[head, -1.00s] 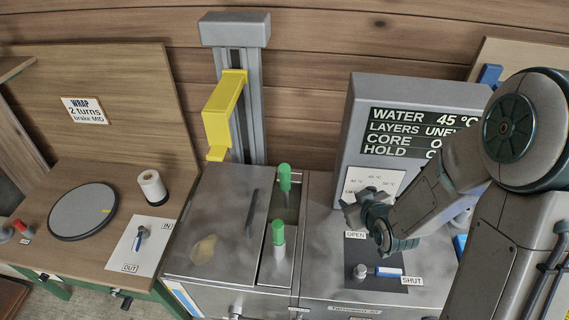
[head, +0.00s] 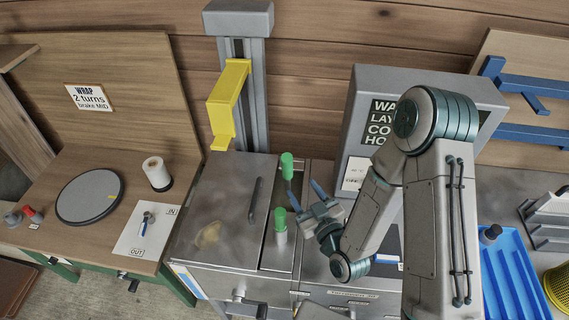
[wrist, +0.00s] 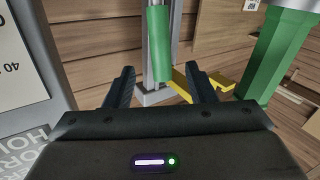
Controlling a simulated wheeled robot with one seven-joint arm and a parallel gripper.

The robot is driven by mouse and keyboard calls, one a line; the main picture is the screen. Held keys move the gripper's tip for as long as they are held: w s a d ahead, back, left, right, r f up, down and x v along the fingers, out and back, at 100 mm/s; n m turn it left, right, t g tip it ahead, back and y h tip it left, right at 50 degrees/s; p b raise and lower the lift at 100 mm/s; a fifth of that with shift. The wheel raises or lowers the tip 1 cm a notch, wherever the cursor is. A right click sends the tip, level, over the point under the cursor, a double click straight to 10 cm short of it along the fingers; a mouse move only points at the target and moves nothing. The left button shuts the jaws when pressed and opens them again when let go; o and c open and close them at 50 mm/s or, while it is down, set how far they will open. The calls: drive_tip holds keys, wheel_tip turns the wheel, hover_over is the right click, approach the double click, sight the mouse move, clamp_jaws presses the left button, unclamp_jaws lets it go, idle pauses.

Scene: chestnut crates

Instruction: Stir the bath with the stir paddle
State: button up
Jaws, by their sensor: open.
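The bath is a steel tank with a lid (head: 225,190) and a narrow open slot (head: 268,258) on its right. Two green-handled tools stand in the slot: a rear one (head: 287,165) and a front one (head: 280,220) with a pale lower part. I cannot tell for sure which is the stir paddle; their lower ends are hidden. My gripper (head: 304,196) is open and empty, just right of the slot and close to both handles. In the wrist view, one green handle (wrist: 159,40) shows beyond the open fingers (wrist: 159,75), and a larger one (wrist: 290,55) is at right.
A yellow bracket (head: 228,105) on a grey column stands behind the bath. The grey display cabinet (head: 490,92) is behind my arm. A blue tray (head: 505,270) is at right. A wooden bench with a round turntable (head: 89,195) and white spool (head: 157,172) is at left.

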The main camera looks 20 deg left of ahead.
sight(290, 170)
drive_tip(key=b+x, duration=0.2)
drive_tip(key=b, duration=0.2)
drive_tip(key=b+x, duration=0.1)
drive_tip(key=b, duration=0.3)
drive_tip(key=shift+w+a+f, duration=0.2)
drive_tip(key=shift+w+a, duration=0.1)
drive_tip(key=shift+b, duration=0.65)
drive_tip(key=shift+w+a+r, duration=0.15)
drive_tip(key=shift+a, duration=0.1)
drive_tip(key=p+x, duration=0.2)
drive_tip(key=x, duration=0.4)
drive_tip(key=shift+r, duration=0.2)
drive_tip(key=shift+p+x, duration=0.35)
drive_tip(key=shift+x, duration=0.6)
drive_tip(key=shift+f, duration=0.2)
